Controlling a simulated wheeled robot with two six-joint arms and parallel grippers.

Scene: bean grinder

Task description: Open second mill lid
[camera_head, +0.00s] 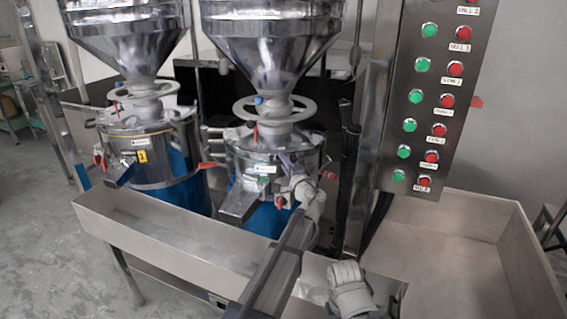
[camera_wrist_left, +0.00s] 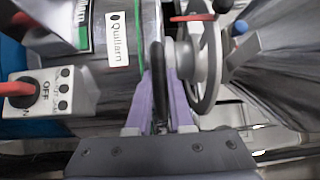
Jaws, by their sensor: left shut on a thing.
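The second mill (camera_head: 265,163) is a steel drum with a blue lower part, under a funnel-shaped hopper (camera_head: 275,50). My left gripper (camera_head: 297,184) is at the drum's front right side. In the left wrist view, its purple fingers (camera_wrist_left: 160,85) are closed around a dark thin handle (camera_wrist_left: 158,62) beside the drum wall. A round grey handwheel (camera_wrist_left: 207,65) sits just right of the fingers. The drum carries a "Quillarn" label (camera_wrist_left: 117,40). The mill's lid looks closed, though the gripper hides part of the drum.
The first mill (camera_head: 150,150) stands to the left. A long steel trough (camera_head: 180,225) runs in front of both mills. A button panel (camera_head: 432,95) stands at right, above a wide steel bin (camera_head: 450,250). A switch box (camera_wrist_left: 52,92) with a red knob is left of my fingers.

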